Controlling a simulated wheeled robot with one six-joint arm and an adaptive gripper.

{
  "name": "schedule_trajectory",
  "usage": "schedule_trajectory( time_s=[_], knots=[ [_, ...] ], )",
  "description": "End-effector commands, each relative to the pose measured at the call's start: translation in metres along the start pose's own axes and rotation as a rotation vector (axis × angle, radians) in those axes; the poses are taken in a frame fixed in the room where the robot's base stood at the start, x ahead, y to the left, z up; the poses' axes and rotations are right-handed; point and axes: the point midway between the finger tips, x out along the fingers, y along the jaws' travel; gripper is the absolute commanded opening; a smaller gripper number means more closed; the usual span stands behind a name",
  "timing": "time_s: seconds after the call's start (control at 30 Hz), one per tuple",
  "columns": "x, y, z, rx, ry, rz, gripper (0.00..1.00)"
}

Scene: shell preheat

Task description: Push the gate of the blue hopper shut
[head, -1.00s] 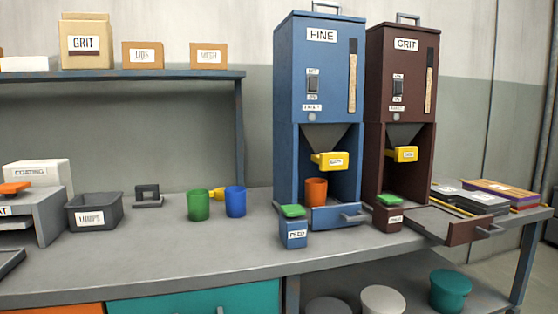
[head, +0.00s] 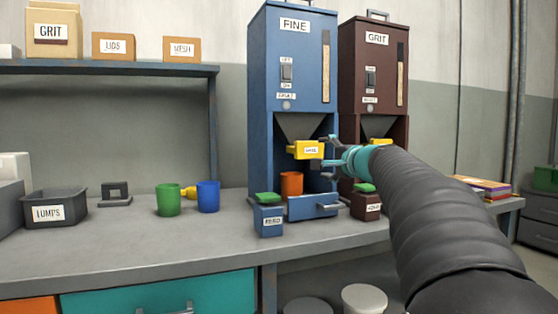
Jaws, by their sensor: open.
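The blue hopper (head: 293,62), labelled FINE, stands at the back of the bench. Its yellow gate (head: 301,152) sticks out below the funnel, with a small label on its front. My gripper (head: 329,154), with teal parts, is open just right of the yellow gate, one finger higher than the other. Whether it touches the gate I cannot tell. An orange cup (head: 291,185) stands in the bay below the gate. My dark arm comes in from the lower right.
A blue box (head: 268,221) and a brown box (head: 366,206), both green-lidded, stand in front. Green (head: 168,200) and blue (head: 208,197) cups are left.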

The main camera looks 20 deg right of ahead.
Motion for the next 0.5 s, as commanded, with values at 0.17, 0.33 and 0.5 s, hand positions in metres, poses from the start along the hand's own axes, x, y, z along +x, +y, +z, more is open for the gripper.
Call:
schedule_trajectory(
  time_s=[0.17,0.33,0.5],
  knots=[
    [0.008,-0.007,-0.024,0.051,0.032,-0.046,0.82],
    [0.027,-0.010,-0.025,0.054,0.031,-0.046,0.82],
    [0.058,-0.012,-0.025,0.054,0.030,-0.046,0.82]
  ],
)
